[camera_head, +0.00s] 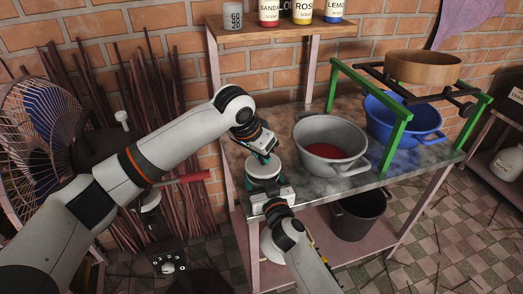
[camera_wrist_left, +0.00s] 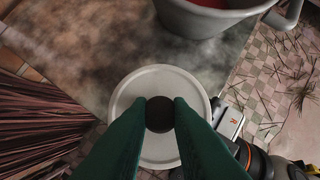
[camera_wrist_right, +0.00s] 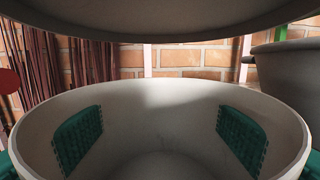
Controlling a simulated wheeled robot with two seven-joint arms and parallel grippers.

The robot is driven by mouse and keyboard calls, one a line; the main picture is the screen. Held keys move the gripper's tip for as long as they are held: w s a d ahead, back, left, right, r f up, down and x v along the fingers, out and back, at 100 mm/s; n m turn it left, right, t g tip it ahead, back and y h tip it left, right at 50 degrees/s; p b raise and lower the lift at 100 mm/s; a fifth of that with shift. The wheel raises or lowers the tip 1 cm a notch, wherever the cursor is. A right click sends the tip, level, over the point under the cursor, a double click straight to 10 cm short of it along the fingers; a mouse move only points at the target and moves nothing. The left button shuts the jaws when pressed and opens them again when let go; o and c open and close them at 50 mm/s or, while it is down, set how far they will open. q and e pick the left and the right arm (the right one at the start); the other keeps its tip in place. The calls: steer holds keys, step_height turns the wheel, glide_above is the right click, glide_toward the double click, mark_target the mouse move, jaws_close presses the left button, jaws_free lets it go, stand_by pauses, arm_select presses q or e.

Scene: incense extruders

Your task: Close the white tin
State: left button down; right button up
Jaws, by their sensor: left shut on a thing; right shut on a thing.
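The white tin's round lid (camera_head: 263,168) has a dark knob (camera_wrist_left: 159,114) on top. My left gripper (camera_head: 262,155) is shut on this knob from above, one green finger on each side. The white tin (camera_wrist_right: 155,110) shows open in the right wrist view, and the lid's underside (camera_wrist_right: 160,18) hangs above it with a clear gap between. My right gripper (camera_head: 268,188) is shut on the tin at the front left corner of the table. Its green pads show at the tin's left and right inner walls. In the head view the grippers hide much of the tin.
A grey pot (camera_head: 331,146) with red contents stands close right of the tin on the grey tabletop (camera_head: 240,149). A green rack (camera_head: 397,137) and a blue basin (camera_head: 375,122) are further right. Bundled sticks (camera_head: 160,85) stand to the left. A shelf with bottles (camera_head: 268,14) is behind.

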mark_target(261, 164)
arm_select(q)
steer(key=shift+f, duration=0.2)
stand_by(0.4)
steer(key=shift+f, duration=0.8)
steer(key=shift+f, duration=0.65)
steer(key=c, duration=1.3)
jaws_free()
steer(key=shift+o, duration=0.2)
step_height(261, 164, up, 10)
steer(key=shift+r, duration=0.1)
